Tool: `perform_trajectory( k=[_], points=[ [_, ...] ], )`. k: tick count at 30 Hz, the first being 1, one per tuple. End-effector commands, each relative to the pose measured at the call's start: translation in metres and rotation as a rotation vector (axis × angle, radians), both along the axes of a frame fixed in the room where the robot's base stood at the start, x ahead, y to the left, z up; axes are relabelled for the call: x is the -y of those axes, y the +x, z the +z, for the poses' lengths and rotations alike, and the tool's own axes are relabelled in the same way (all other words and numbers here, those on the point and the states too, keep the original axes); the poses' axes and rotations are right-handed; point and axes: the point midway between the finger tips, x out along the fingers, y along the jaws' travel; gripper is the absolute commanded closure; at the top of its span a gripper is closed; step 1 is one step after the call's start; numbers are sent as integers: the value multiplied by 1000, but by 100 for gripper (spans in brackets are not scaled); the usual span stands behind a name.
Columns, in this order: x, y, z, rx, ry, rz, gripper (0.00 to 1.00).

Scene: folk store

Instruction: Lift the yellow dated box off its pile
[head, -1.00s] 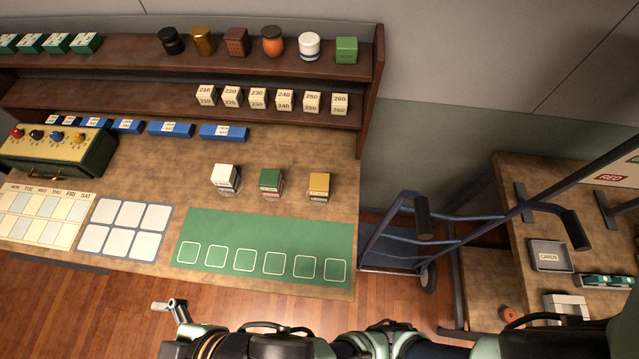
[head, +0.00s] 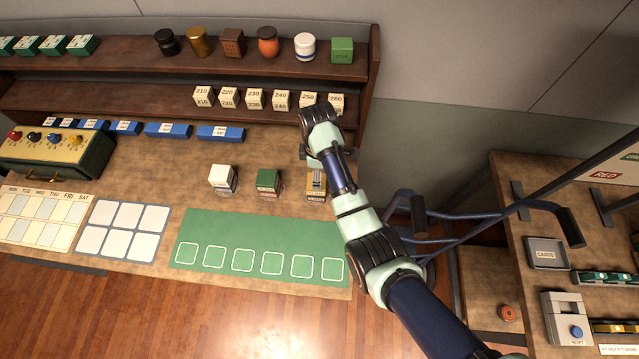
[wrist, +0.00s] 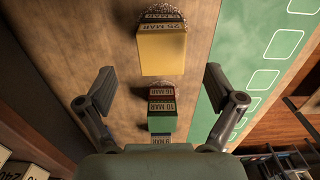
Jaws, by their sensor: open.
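The yellow dated box (wrist: 162,52) tops a pile near the top of the wrist view, with a dark label reading 25 MAR and more of the pile below. In the head view the yellow box (head: 316,191) stands at the right of a row of three piles, partly hidden by my gripper. My gripper (wrist: 160,78) is open and empty, pointing down over the bench. In the wrist view its fingers are spread wider than the box, which shows beyond the fingertips. I cannot tell the height left between them.
A green-topped pile (head: 269,178) and a white-topped pile (head: 223,176) stand left of the yellow one. A green mat (head: 262,232) with outlined squares lies in front. A shelf (head: 150,97) with numbered cream blocks (head: 281,99) is close behind my arm.

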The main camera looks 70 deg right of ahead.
Motion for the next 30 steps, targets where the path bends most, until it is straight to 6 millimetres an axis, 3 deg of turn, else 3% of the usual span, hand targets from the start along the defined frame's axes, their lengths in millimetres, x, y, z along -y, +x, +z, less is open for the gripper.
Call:
perform_trajectory(
  k=[5, 13, 21, 23, 30],
  points=[
    [-1, 0, -13, 0, 0, 0, 8],
    [-4, 4, -56, 0, 0, -1, 8],
    [-4, 4, -62, 2, -2, -1, 8],
    [-4, 4, -62, 2, -2, -1, 15],
    [-4, 4, -62, 2, -2, -1, 55]
  ],
)
